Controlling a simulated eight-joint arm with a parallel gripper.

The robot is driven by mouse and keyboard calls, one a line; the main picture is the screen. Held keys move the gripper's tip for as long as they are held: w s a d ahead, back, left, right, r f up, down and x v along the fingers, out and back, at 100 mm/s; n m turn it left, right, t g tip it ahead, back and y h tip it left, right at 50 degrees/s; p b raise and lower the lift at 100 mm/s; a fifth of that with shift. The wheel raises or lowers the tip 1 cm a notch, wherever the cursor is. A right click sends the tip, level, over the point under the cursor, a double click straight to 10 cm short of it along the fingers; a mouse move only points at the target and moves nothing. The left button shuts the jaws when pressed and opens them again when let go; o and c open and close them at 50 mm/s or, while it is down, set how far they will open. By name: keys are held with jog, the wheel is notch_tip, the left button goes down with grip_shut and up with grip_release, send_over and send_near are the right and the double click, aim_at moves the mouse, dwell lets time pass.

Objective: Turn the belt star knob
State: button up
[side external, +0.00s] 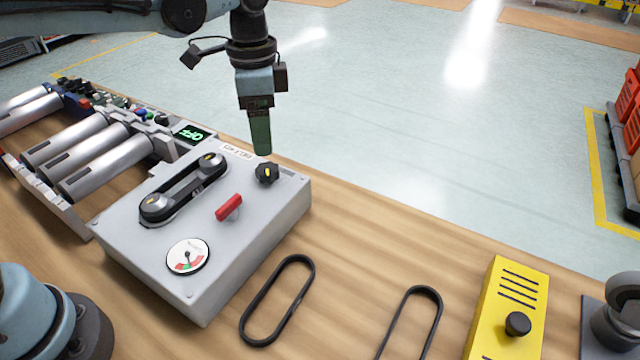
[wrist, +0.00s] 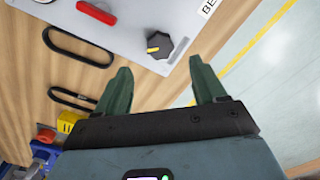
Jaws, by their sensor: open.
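The black star knob (side external: 266,173) with a yellow pointer mark sits on the top of the grey control box (side external: 130,235), near its far right corner. In the wrist view the knob (wrist: 159,45) lies beyond my fingertips, between their lines, with its yellow mark pointing left. My gripper (side external: 262,152) is above the knob in the side view, pointing down. In the wrist view its two green fingers (wrist: 157,75) are spread apart with nothing between them. The fingers do not surround the knob. The side view shows the fingers edge-on, one hiding the other.
The box also carries a red lever (side external: 229,207), a belt on two pulleys (side external: 184,187) and a dial gauge (side external: 188,257). Two loose black belts (side external: 278,300) lie on the wooden table (side external: 380,245). A yellow box (side external: 510,300) stands at right. Metal rollers (side external: 85,150) are at left.

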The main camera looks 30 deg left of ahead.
jog(key=shift+r, duration=2.4)
jog(key=s+a+f+n+t, duration=0.2)
jog(key=s+a+n, duration=0.1)
jog(key=s+a+f+n+t, duration=0.2)
jog(key=s+a+f+n, duration=0.1)
jog(key=s, duration=0.1)
jog(key=s+a+f+n+t, duration=0.2)
jog(key=s+a+n+t, duration=0.1)
jog(key=s+n, duration=0.1)
jog(key=shift+f, duration=0.15)
